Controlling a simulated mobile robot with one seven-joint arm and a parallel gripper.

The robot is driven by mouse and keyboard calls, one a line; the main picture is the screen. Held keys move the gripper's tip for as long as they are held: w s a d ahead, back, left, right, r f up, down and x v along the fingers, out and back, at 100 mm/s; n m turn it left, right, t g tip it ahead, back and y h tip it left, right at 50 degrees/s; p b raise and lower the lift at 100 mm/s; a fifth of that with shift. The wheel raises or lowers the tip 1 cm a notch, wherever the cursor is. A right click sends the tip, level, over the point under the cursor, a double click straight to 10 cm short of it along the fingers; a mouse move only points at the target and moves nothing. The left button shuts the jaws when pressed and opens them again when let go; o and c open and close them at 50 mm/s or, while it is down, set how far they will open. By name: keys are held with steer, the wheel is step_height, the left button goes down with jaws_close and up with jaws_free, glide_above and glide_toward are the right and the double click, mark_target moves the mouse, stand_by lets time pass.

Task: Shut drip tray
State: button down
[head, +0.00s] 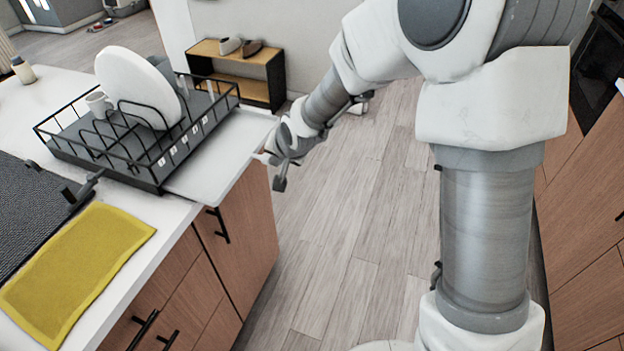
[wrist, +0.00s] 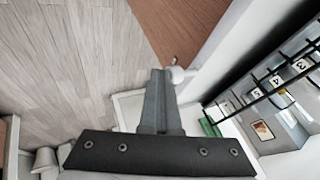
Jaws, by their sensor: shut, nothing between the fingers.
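The drip tray (head: 228,150) is a flat pale sheet under the dish rack (head: 148,184). It sticks out to the right of the rack, and its outer end reaches the counter edge above the wood cabinet. My gripper (head: 279,178) is shut and empty, pointing down beside the tray's outer end. In the wrist view my shut fingers (wrist: 157,82) are close to a small white knob (wrist: 178,75). I cannot tell whether they touch it. The part of the tray under the rack is hidden.
The rack holds a white plate (head: 135,85) and a cup (head: 97,103). A yellow cloth (head: 75,275) lies at the counter's front by the dark sink area. A low shelf (head: 235,62) stands behind.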

mark_target(218, 146)
steer(key=w+a+b, duration=0.1)
steer(key=a, duration=0.3)
steer(key=w+a+b, duration=0.1)
steer(key=w+a, duration=0.1)
steer(key=a, duration=0.3)
steer(key=w+a, duration=0.2)
steer(key=a, duration=0.3)
steer(key=shift+w+a+b, duration=0.1)
steer(key=shift+a+b, duration=0.05)
steer(key=shift+b, duration=0.25)
steer(key=shift+a+r, duration=0.1)
steer(key=shift+a, duration=0.1)
